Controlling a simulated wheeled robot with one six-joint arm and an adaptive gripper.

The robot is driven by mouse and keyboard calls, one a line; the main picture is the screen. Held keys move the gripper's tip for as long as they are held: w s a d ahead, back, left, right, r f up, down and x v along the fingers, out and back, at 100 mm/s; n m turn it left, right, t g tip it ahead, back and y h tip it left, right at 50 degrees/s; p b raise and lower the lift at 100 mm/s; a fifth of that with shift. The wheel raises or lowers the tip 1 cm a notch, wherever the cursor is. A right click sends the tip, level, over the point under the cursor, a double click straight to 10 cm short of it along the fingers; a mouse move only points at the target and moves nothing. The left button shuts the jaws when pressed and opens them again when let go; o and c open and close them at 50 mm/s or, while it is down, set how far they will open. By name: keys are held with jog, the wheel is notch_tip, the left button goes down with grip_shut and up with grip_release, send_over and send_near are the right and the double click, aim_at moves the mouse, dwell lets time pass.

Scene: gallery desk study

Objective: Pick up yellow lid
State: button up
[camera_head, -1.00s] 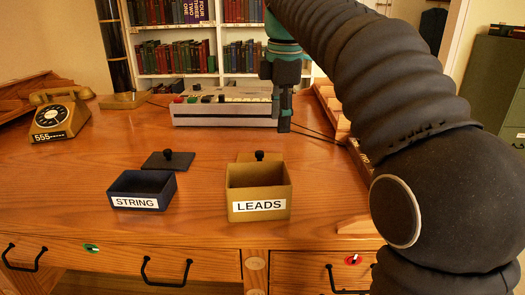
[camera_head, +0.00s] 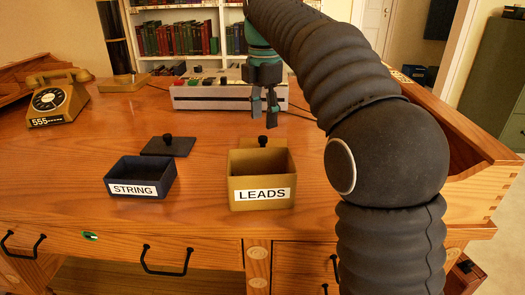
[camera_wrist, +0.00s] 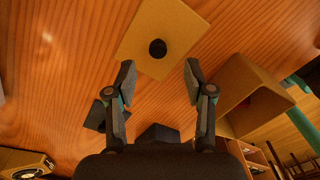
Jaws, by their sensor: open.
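The yellow lid (camera_wrist: 168,22) lies flat on the desk, with a round black knob (camera_wrist: 157,48) at its middle. In the head view the lid (camera_head: 241,144) is mostly hidden behind the yellow LEADS box (camera_head: 233,168), and its knob stands above the box's back rim. My gripper (camera_head: 264,122) is open and empty, pointing down above the lid's area. In the wrist view my gripper (camera_wrist: 158,72) has its two fingers apart, with the knob seen between and just beyond their tips.
The blue STRING box (camera_head: 172,182) stands left of the LEADS box, with its dark lid (camera_head: 155,148) behind it. A telephone (camera_head: 58,100) is at the left. A switch console (camera_head: 205,95) stands behind my gripper. A wooden tray (camera_head: 450,120) is at the right.

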aim_at(262, 137)
jog(key=shift+a+f+b, duration=0.2)
jog(key=shift+f+b, duration=0.5)
jog(key=shift+f, duration=2.5)
jog(key=shift+c, duration=0.3)
grip_shut()
